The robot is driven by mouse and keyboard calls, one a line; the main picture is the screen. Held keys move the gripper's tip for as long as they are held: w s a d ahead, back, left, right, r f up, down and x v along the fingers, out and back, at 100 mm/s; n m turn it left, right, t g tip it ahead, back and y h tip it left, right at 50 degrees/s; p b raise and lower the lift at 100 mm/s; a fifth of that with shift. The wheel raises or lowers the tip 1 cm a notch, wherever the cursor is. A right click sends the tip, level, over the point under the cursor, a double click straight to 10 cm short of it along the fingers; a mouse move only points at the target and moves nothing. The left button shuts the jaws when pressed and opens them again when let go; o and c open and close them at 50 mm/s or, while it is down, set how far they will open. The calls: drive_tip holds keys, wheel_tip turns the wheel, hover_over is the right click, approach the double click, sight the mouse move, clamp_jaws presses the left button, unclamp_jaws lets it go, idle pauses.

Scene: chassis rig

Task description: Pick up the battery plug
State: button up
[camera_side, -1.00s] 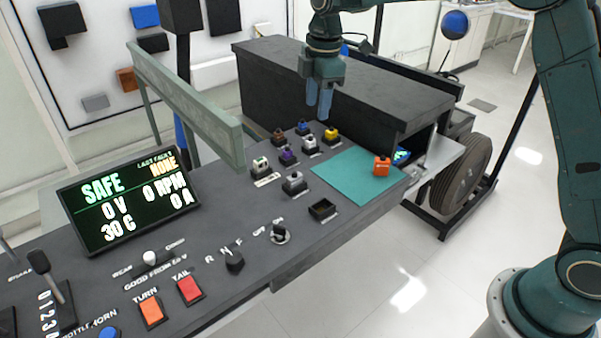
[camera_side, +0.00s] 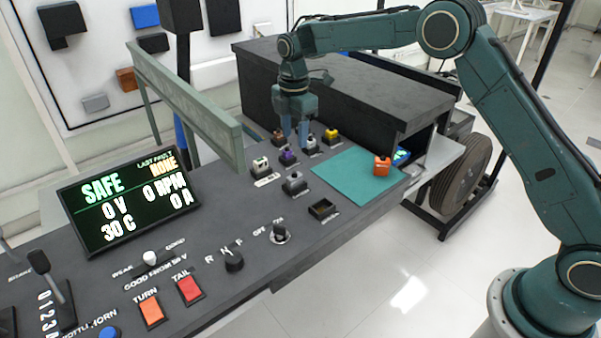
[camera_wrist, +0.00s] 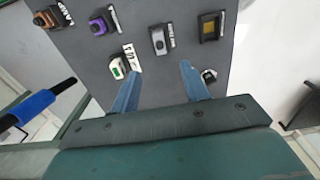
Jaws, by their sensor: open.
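No readable label marks the battery plug. An orange plug (camera_side: 382,166) stands upright near the right end of the teal mat (camera_side: 345,178) in the side view; it is not in the wrist view. My gripper (camera_side: 294,143) points down over the back group of plugs, left of the mat, with its fingers open. In the wrist view its blue fingers (camera_wrist: 158,72) are spread apart with nothing between them. An empty-looking dark socket (camera_side: 322,209) lies in front of the mat and also shows in the wrist view (camera_wrist: 211,27).
Purple (camera_side: 288,157), yellow (camera_side: 331,136), brown (camera_side: 278,137), white-green (camera_side: 260,165) and grey (camera_side: 295,183) plugs crowd the panel. A long dark box (camera_side: 340,90) stands behind, and a grey-green rail (camera_side: 190,105) rises at left. The mat's middle is clear.

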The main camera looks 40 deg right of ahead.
hover_over(294, 172)
drive_tip(key=shift+s+f, duration=0.15)
drive_tip(key=shift+f, duration=3.45)
drive_tip(key=shift+f, duration=2.6)
clamp_jaws()
